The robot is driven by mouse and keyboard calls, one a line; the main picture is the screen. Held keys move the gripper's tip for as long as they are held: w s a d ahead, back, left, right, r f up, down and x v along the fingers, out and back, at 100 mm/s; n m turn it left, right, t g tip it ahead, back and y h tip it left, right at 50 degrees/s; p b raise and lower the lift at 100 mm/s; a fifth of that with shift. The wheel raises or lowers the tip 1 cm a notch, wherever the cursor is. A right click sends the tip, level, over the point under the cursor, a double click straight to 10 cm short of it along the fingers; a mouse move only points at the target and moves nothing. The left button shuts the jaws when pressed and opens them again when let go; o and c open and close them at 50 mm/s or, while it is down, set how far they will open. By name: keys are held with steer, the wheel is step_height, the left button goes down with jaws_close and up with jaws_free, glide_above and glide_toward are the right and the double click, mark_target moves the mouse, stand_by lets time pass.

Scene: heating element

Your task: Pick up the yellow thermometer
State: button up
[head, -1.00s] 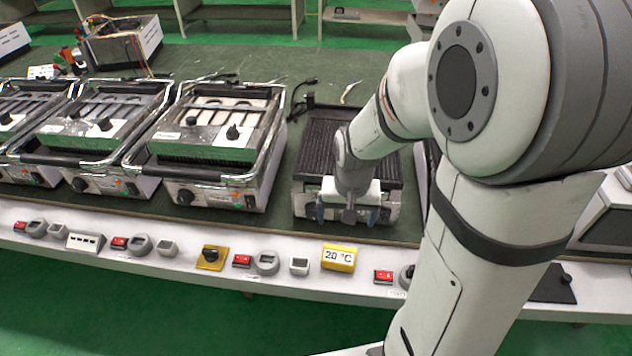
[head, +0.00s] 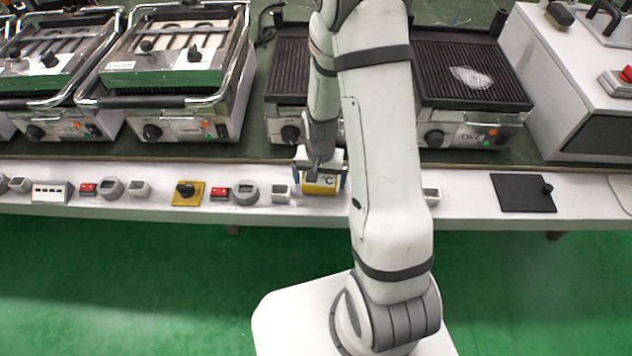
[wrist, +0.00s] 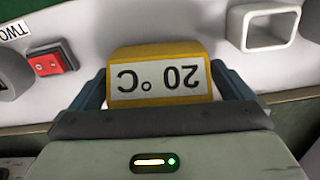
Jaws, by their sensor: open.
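The yellow thermometer (head: 320,185) is a small yellow block with a white display on the white front ledge of the bench. In the wrist view the thermometer (wrist: 160,60) shows "20 °C" upside down. My gripper (head: 322,178) is over it in the head view, partly covering its display. In the wrist view my gripper (wrist: 165,85) is open, with one blue-grey finger on each side of the thermometer. I cannot tell whether the fingers touch its sides.
A grey square frame (head: 281,192) stands close to the left of the thermometer, with a round grey dial (head: 245,193) and a red switch (head: 220,194) further left. A red switch (wrist: 53,58) also shows in the wrist view. Contact grills (head: 170,60) line the bench behind.

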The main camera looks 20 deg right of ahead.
steer(key=shift+f, duration=0.6)
steer(key=shift+c, duration=0.6)
steer(key=c, duration=0.8)
